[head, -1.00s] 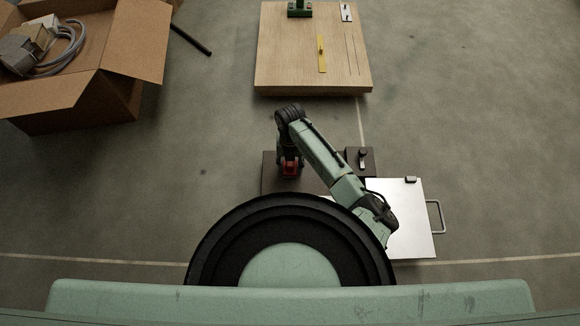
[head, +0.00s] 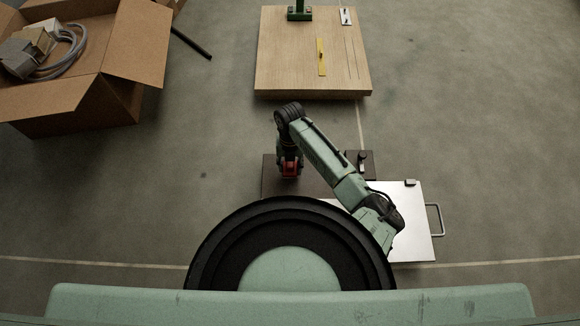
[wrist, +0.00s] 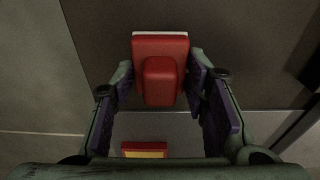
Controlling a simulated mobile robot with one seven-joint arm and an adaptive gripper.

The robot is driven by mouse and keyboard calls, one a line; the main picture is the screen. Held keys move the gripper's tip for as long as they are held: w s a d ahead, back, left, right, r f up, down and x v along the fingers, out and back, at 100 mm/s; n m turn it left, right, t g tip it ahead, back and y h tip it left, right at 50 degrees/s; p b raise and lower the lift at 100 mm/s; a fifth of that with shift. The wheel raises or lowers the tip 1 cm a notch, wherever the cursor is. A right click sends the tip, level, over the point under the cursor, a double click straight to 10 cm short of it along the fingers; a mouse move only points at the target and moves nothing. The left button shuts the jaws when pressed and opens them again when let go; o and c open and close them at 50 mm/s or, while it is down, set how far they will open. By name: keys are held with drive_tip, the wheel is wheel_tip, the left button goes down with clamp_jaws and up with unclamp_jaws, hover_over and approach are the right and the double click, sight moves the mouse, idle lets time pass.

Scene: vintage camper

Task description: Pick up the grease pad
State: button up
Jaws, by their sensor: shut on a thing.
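The grease pad looks like a red block with a raised red grip and a white edge. It shows in the wrist view (wrist: 160,50) between the fingers of my gripper (wrist: 162,80). In the head view the red pad (head: 290,170) shows under my gripper (head: 289,160), over a dark flat plate (head: 270,186). My gripper is shut on the pad. I cannot tell whether the pad touches the plate. The pad's underside is hidden.
A red and yellow piece (wrist: 145,150) shows low in the wrist view. A pale metal panel with a handle (head: 415,225) lies right of my arm. A wooden board (head: 290,60) is beyond, and an open cardboard box (head: 120,95) is at upper left.

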wheel_tip(320, 180, up, 2)
drive_tip(key=shift+d, duration=0.1)
drive_tip(key=s+d, duration=0.2)
drive_tip(key=d, duration=0.2)
drive_tip(key=s+d+p, duration=0.1)
drive_tip(key=s+d, duration=0.1)
drive_tip(key=d, duration=0.3)
drive_tip(key=s+d+r, duration=0.1)
drive_tip(key=s+d, duration=0.2)
drive_tip(key=d, duration=0.2)
drive_tip(key=shift+s+p, duration=0.1)
drive_tip(key=shift+p, duration=0.2)
drive_tip(key=o, duration=0.6)
drive_tip(key=c, duration=0.4)
